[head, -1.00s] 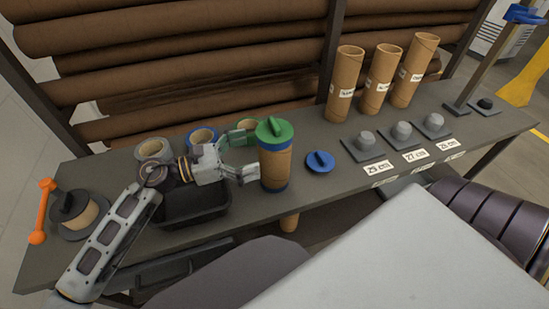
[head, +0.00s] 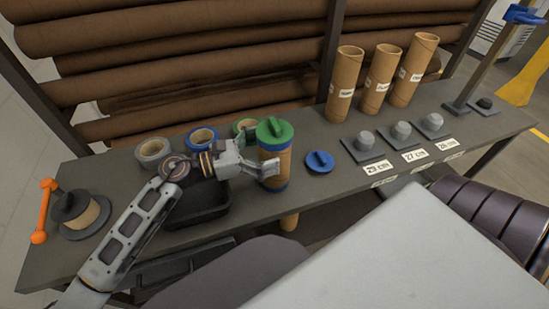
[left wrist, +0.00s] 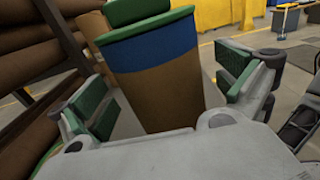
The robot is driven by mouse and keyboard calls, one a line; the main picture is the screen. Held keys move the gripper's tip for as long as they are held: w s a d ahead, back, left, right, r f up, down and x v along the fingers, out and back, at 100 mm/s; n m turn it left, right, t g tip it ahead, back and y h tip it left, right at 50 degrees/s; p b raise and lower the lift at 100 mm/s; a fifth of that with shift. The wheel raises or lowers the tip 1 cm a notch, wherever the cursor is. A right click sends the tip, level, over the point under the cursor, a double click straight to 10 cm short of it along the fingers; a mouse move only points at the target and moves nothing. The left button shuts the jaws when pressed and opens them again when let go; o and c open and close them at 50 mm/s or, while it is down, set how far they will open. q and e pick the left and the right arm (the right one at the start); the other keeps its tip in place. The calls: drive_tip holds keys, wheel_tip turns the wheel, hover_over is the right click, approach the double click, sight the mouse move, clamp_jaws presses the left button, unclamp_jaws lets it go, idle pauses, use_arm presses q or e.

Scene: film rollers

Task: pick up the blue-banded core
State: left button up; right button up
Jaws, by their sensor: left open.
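The blue-banded core (head: 274,168) is a brown cardboard tube standing upright on the bench, with a blue band near its top and another at its base. A green cap with a raised grip (head: 275,131) sits on top of it. My left gripper (head: 256,165) is open at the tube's left side. In the left wrist view the tube (left wrist: 160,90) stands between the two green-padded fingers (left wrist: 165,95), with space on the right side. My right gripper is not in view.
A blue cap (head: 319,161) lies just right of the core. Tape rolls (head: 202,138) and a black bin (head: 204,208) are at left. Three tall cardboard tubes (head: 377,80) stand at the back right, with grey knobbed blocks (head: 401,133) before them.

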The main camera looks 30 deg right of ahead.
use_arm(q)
drive_tip(key=shift+x, duration=1)
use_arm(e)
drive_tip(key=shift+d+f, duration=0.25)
use_arm(q)
drive_tip(key=c, duration=1.2)
drive_tip(key=shift+c, duration=1.8)
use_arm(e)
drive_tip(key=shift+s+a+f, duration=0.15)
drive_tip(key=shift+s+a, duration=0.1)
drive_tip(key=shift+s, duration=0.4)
use_arm(q)
drive_tip(key=shift+r, duration=0.1)
